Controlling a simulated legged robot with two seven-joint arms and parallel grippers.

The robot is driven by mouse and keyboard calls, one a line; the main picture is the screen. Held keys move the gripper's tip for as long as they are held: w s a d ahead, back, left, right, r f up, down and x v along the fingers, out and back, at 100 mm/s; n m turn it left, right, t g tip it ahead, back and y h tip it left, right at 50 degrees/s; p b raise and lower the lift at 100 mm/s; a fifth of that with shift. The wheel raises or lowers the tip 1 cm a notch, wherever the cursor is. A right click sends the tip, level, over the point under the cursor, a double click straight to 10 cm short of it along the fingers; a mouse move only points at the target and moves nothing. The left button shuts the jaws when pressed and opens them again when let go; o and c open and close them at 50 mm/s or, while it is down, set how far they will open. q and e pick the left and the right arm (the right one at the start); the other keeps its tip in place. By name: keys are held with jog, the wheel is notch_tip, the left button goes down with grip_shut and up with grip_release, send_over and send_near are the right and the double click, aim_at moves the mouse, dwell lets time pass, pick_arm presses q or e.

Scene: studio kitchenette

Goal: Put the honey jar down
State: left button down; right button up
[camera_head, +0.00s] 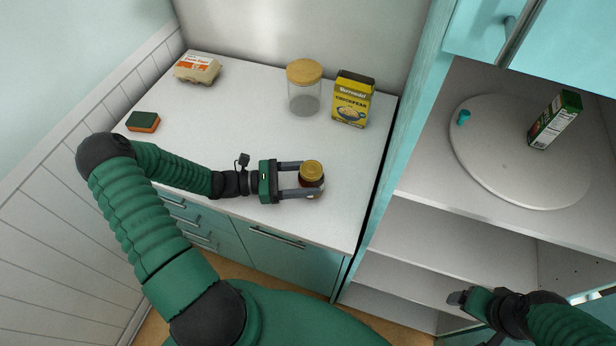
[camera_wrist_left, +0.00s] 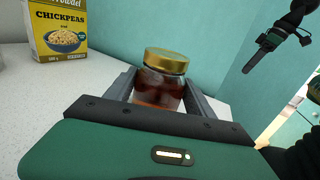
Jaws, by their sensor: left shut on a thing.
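The honey jar (camera_head: 312,174) is a small amber glass jar with a gold lid, over the front part of the white counter (camera_head: 240,110). It also shows upright in the left wrist view (camera_wrist_left: 162,80). My left gripper (camera_head: 308,180) is shut on the jar, one finger on each side. Whether the jar's base touches the counter is hidden. My right gripper (camera_head: 458,298) is at the lower right, in front of the cabinet shelves and apart from the jar. Its jaw opening cannot be made out.
A yellow chickpeas box (camera_head: 352,100) and a wooden-lidded glass canister (camera_head: 304,90) stand behind the jar. An egg carton (camera_head: 197,69) and a sponge (camera_head: 143,121) are at the left. A round turntable (camera_head: 490,165) holds a carton (camera_head: 555,119). Counter around the jar is clear.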

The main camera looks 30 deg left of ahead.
pick_arm(q)
jog(key=shift+a, duration=0.2)
jog(key=c, duration=0.8)
grip_release()
jog(key=shift+f, duration=0.1)
jog(key=o, duration=0.4)
jog(key=shift+d, duration=0.15)
jog(key=shift+o, duration=0.2)
jog(key=shift+d, duration=0.25)
jog(key=b+v, duration=0.2)
jog(key=v, duration=0.9)
jog(key=shift+a, duration=0.25)
jog(key=shift+s+a, duration=0.3)
jog(key=shift+a, duration=0.05)
